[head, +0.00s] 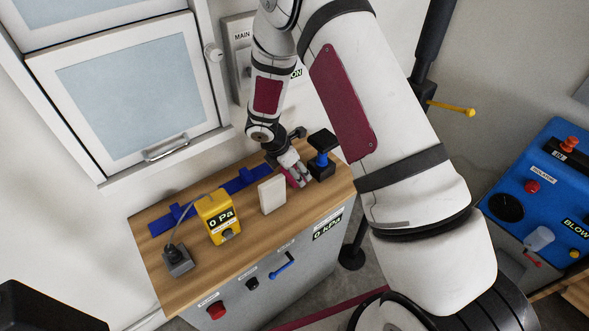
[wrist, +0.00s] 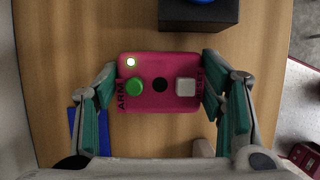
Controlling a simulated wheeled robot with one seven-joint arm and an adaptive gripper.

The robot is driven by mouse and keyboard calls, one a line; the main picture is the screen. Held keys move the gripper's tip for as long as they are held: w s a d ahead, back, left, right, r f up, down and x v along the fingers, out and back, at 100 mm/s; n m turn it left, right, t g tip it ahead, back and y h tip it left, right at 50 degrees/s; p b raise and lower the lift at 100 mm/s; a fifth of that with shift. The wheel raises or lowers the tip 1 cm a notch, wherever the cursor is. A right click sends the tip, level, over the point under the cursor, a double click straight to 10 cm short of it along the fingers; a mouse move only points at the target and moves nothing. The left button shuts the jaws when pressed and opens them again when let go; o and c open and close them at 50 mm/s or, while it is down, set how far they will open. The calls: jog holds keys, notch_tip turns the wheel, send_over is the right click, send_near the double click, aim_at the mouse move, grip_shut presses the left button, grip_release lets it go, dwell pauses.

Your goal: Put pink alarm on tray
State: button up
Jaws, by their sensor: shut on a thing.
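The pink alarm (wrist: 160,101) is a pink box with a green button marked ARM, a black round spot, a pale square button marked RESET and a lit lamp. My gripper (wrist: 161,88) is shut on it, with one finger at each short side. In the head view my gripper (head: 298,178) is low at the bench's right part, and a bit of pink shows at its fingers. I cannot tell whether the alarm touches the bench. No plainly recognisable tray shows; a blue flat strip (head: 248,179) with raised parts lies along the bench's back.
The wooden bench top (head: 165,279) also holds a yellow gauge box (head: 216,222), a white block (head: 271,196) left of my gripper, a grey switch (head: 177,262) and a black box with a blue knob (head: 322,160) close right. A blue machine (head: 545,190) stands far right.

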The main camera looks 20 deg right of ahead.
jog(key=o, duration=1.3)
jog(key=shift+f, duration=0.1)
jog(key=shift+c, duration=0.2)
